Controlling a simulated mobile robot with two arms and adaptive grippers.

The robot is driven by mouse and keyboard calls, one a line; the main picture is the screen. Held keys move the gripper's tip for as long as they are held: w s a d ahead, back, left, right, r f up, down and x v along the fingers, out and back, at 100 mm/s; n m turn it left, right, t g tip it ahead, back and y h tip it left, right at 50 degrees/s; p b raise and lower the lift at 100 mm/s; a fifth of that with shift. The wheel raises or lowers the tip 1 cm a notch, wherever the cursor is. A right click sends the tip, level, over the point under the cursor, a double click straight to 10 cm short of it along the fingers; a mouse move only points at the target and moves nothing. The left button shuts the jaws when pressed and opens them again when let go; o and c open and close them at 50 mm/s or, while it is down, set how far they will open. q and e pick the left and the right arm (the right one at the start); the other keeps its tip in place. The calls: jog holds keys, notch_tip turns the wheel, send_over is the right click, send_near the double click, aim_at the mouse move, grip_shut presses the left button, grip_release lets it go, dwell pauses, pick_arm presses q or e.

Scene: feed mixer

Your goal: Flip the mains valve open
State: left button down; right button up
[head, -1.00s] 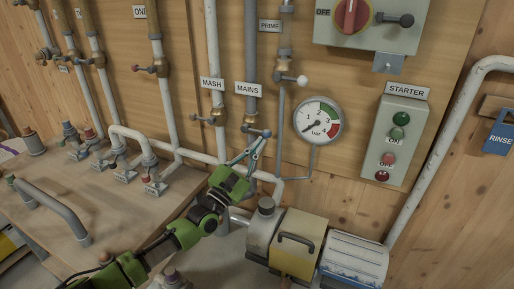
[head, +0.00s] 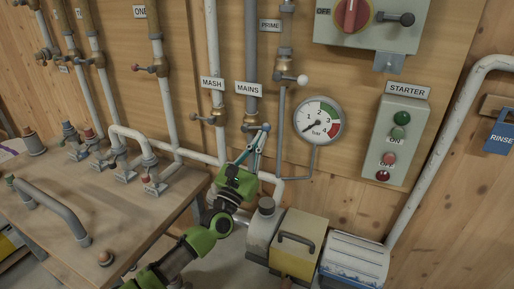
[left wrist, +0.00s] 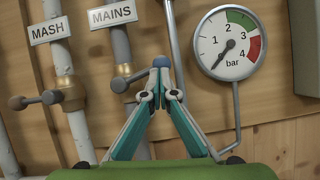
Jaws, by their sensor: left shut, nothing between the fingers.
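The mains valve (head: 250,121) is a brass body on the grey pipe under the MAINS label (head: 249,89). Its short lever points sideways to the right and ends in a blue knob (head: 267,127). The valve body (left wrist: 123,82) and blue knob (left wrist: 160,62) also show in the left wrist view. My left gripper (head: 261,135) is shut and empty, its fingertips just below the blue knob. In the left wrist view the fingertips (left wrist: 160,95) meet close under the knob; I cannot tell whether they touch it. My right gripper is not in view.
The mash valve (head: 216,118) is just left of the mains valve. A pressure gauge (head: 317,120) and thin pipe stand to the right. The prime valve (head: 288,77) is above. A pump (head: 265,222) with a yellow box (head: 297,245) sits below right.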

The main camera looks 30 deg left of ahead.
aim_at(258, 128)
pick_arm(q)
jog(key=r+n+y+p, duration=0.1)
jog(key=n+y, duration=0.1)
jog(key=n, duration=0.1)
jog(key=r+n+g+y, duration=0.1)
jog(key=n+y, duration=0.1)
jog(key=n, duration=0.2)
jog(key=r+n+y+p, duration=0.1)
jog(key=r+n+y, duration=0.1)
jog(key=n, duration=0.1)
jog(key=shift+a+p, duration=0.2)
jog(key=shift+p, duration=0.15)
jog(key=shift+s+a+r+n+g+y+p, duration=0.1)
jog(key=shift+a+r+n+g+y+p, duration=0.45)
jog(key=shift+n, duration=0.5)
jog(key=shift+a+r+n+g+y+p, duration=0.35)
jog(key=shift+a+r+n+p, duration=0.4)
jog(key=shift+n, duration=0.3)
jog(key=shift+a, duration=0.1)
jog(key=shift+s, duration=0.1)
